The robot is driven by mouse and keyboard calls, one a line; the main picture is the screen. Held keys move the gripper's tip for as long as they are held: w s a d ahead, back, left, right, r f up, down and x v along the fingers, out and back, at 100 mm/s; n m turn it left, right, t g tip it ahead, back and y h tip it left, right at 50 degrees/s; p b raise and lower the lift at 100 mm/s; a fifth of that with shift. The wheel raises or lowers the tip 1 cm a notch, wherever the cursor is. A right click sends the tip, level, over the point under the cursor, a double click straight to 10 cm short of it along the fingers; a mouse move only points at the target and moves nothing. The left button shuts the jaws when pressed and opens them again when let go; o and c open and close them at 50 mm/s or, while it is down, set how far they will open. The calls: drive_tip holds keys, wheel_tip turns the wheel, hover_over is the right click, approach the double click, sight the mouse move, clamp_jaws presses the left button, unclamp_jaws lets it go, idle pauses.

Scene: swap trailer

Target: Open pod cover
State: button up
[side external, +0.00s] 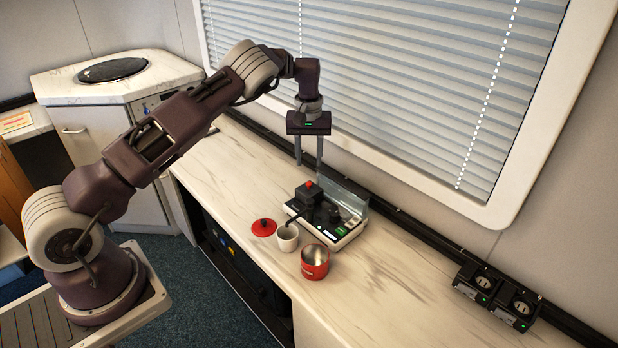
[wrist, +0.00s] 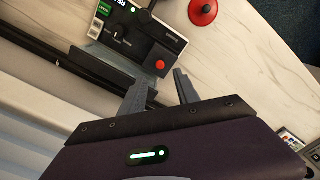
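The pod machine (side external: 345,238) stands on the counter below the window, a low unit with a light base and a clear panel along its back. A black raised block with a red knob (side external: 308,184) on top rises at its left end; this seems to be the pod cover, and I cannot tell whether it is fully shut. The red knob also shows in the wrist view (wrist: 160,65), just beyond my fingertips. My gripper (side external: 309,171) points down above the block, its two fingers apart with nothing visible between them. The open fingers also show in the wrist view (wrist: 158,80).
A white cup (side external: 287,241) stands in front of the machine. A red lid (side external: 263,227) lies left of it and an open red canister (side external: 315,265) stands to its right. Black socket boxes (side external: 494,296) sit at the far right. The counter's left part is clear.

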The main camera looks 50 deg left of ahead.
sight(309, 183)
wheel_tip(309, 183, down, 7)
drive_tip(key=shift+f, duration=0.1)
clamp_jaws()
idle(1.5)
